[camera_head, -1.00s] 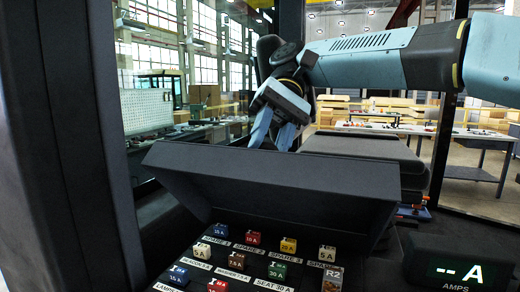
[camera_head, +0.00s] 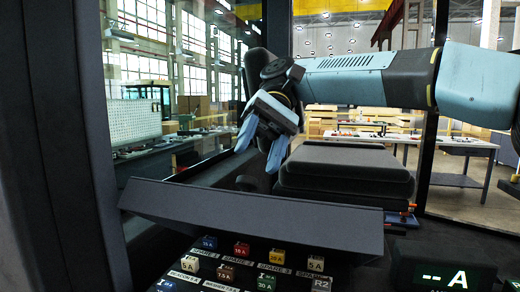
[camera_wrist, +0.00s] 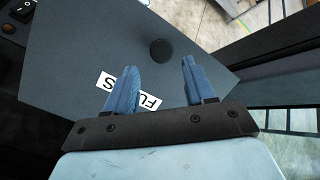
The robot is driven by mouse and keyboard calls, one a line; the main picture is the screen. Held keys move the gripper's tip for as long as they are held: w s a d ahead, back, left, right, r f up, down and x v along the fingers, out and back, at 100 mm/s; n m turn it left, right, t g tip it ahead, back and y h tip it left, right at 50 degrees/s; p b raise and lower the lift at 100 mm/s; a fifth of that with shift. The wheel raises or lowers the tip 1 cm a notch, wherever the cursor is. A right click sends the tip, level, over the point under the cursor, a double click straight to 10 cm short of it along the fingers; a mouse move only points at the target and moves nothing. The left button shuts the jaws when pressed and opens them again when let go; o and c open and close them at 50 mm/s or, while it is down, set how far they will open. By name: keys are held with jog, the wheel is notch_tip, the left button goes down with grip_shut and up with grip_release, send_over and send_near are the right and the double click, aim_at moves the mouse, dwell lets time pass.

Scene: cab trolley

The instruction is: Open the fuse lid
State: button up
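The fuse lid (camera_head: 250,218) stands raised and leaning back above the fuse box in the head view, its inner face towards the camera. In the wrist view its outer face (camera_wrist: 85,45) shows a round dark knob (camera_wrist: 160,50) and a partly hidden white label. My gripper (camera_head: 256,160) is behind and above the lid's upper edge in the head view. Its two blue fingers are apart with nothing between them, and they overlap the lid face in the wrist view (camera_wrist: 158,68). I cannot tell whether they touch it.
Several coloured fuses, among them a blue one (camera_head: 208,243) and a red one (camera_head: 241,250), sit exposed below the lid. An amps display (camera_head: 450,276) reads "-- A" at lower right. A dark seat (camera_head: 345,170) stands behind the lid. A cab pillar rises at left.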

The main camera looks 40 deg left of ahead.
jog(key=shift+o, duration=0.4)
jog(key=shift+s+r, duration=0.1)
jog(key=s+d+r, duration=0.3)
jog(key=d+r, duration=0.3)
jog(key=s+d+r, duration=0.3)
jog(key=d+r, duration=0.3)
jog(key=shift+s+d+r, duration=0.15)
jog(key=shift+s+r, duration=0.2)
dwell(0.8)
